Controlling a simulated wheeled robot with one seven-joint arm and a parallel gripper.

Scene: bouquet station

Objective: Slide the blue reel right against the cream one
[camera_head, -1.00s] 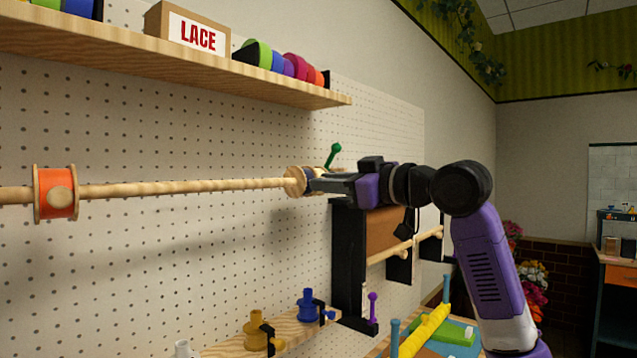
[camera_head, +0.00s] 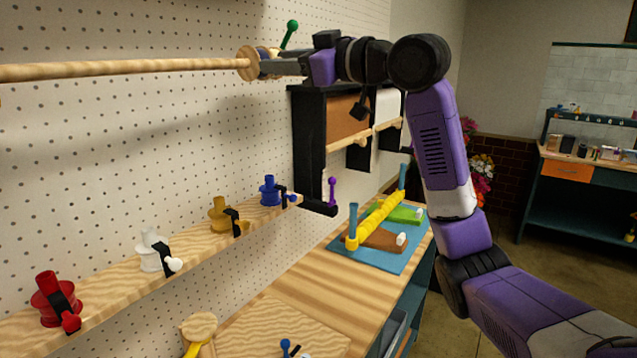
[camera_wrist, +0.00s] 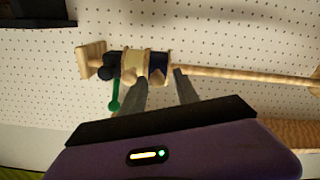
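The blue reel (camera_wrist: 158,66) is on the wooden rod (camera_wrist: 230,75) in the wrist view. The cream reel (camera_wrist: 136,66) is just left of it on the same rod, and I see no clear gap between them. My gripper (camera_wrist: 161,76) is open, its two fingers apart, with the blue reel between their tips. The left finger overlaps the edge of the cream reel in this view; whether either finger touches a reel I cannot tell. In the head view my gripper (camera_head: 272,66) is at the rod's right end, and a pale flange (camera_head: 248,63) hides most of the reels.
A green-knobbed lever (camera_head: 291,30) stands by the rod's end. Below, a shelf (camera_head: 115,285) carries red, white, yellow and blue spool holders. A black-framed rack (camera_head: 308,140) is close under my arm. A workbench (camera_head: 320,290) holds a blue mat. The rod's left stretch is clear.

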